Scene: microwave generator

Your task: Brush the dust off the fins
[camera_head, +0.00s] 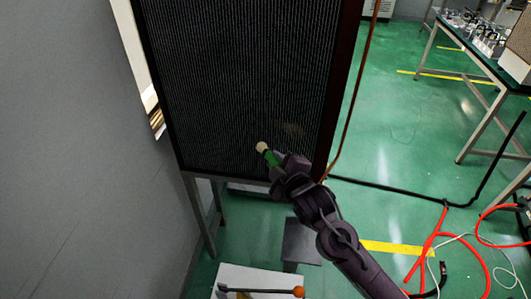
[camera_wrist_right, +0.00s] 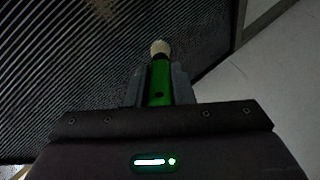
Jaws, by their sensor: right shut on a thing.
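The dark finned panel (camera_head: 240,70) stands upright in the upper middle of the head view, with fine vertical fins in a dark frame. A faint brownish patch, which looks like dust (camera_head: 293,129), shows at its lower right. My right gripper (camera_head: 273,164) is shut on a brush (camera_head: 263,149) with a green handle and a pale, rounded tip. The tip is in front of the panel's lower part, left of and below the patch; I cannot tell whether it touches the fins. The right wrist view shows the brush (camera_wrist_right: 160,72) between the fingers. My left gripper is not in view.
A grey wall (camera_head: 70,130) is close on the left. A white surface (camera_head: 255,280) with a dark rod ending in an orange ball is at the bottom. Red hoses (camera_head: 430,245) lie on the green floor at right. A table (camera_head: 475,60) stands at upper right.

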